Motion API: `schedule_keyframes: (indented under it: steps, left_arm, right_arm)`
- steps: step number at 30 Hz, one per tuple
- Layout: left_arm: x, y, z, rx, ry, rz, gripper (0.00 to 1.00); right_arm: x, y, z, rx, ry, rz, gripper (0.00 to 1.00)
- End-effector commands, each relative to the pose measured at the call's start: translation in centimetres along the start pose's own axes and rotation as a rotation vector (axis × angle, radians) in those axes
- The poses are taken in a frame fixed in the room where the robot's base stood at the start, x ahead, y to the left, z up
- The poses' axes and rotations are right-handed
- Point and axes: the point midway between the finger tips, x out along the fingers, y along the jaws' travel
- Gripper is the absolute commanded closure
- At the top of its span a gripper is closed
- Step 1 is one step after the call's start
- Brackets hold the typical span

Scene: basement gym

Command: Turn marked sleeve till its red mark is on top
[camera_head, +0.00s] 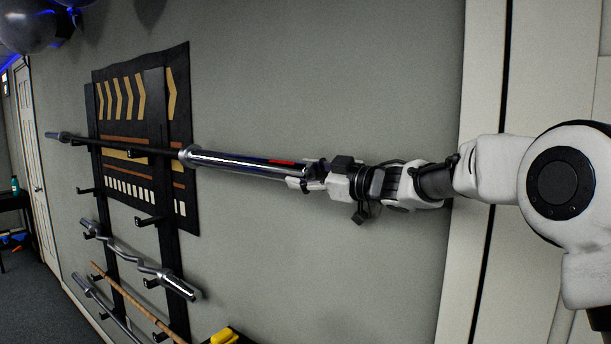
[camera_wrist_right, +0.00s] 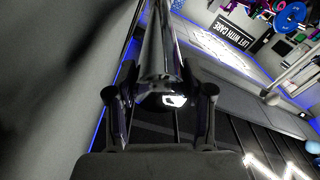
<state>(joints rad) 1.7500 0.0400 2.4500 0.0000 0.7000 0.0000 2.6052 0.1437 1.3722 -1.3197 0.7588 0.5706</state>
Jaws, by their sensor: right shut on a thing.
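The marked sleeve (camera_head: 240,162) is the thick chrome end of a long barbell (camera_head: 118,146) on the upper hooks of a wall rack. Its red mark (camera_head: 282,162) shows near the outer end, on the upper part of the side facing the head camera. My right gripper (camera_head: 310,175) is shut on the sleeve at its outer end, coming from the right. In the right wrist view, the chrome sleeve (camera_wrist_right: 161,50) runs between the two fingers of the right gripper (camera_wrist_right: 160,98); the red mark cannot be made out there. My left gripper is not in view.
The black rack (camera_head: 163,238) stands against the grey wall, with a curved bar (camera_head: 135,260) and a wooden stick (camera_head: 130,300) lower down. A yellow object (camera_head: 225,336) is at the bottom edge. A white door frame (camera_head: 470,260) is behind my right arm.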

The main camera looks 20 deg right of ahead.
Motion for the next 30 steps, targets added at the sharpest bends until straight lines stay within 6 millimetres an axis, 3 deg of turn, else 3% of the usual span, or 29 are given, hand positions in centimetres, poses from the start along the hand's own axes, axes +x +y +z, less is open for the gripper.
schedule_keyframes:
  steps: [13, 14, 15, 25, 30]
  left_arm:
    - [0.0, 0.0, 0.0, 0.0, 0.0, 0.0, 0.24]
    - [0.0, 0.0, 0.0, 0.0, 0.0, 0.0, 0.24]
    - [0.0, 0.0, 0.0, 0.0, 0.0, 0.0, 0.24]
    - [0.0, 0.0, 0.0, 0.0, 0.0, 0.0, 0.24]
    - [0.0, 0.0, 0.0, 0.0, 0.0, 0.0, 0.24]
  right_arm:
    - [0.0, 0.0, 0.0, -0.013, 0.0, 0.0, 0.83]
    - [0.0, 0.0, 0.0, -0.013, 0.0, 0.0, 0.38]
    - [0.0, 0.0, 0.0, -0.013, 0.0, 0.0, 0.24]
    - [-0.1, 0.0, 0.0, -0.012, 0.0, 0.001, 0.24]
    - [-2.3, 0.2, -0.1, -0.009, 0.001, 0.003, 0.24]
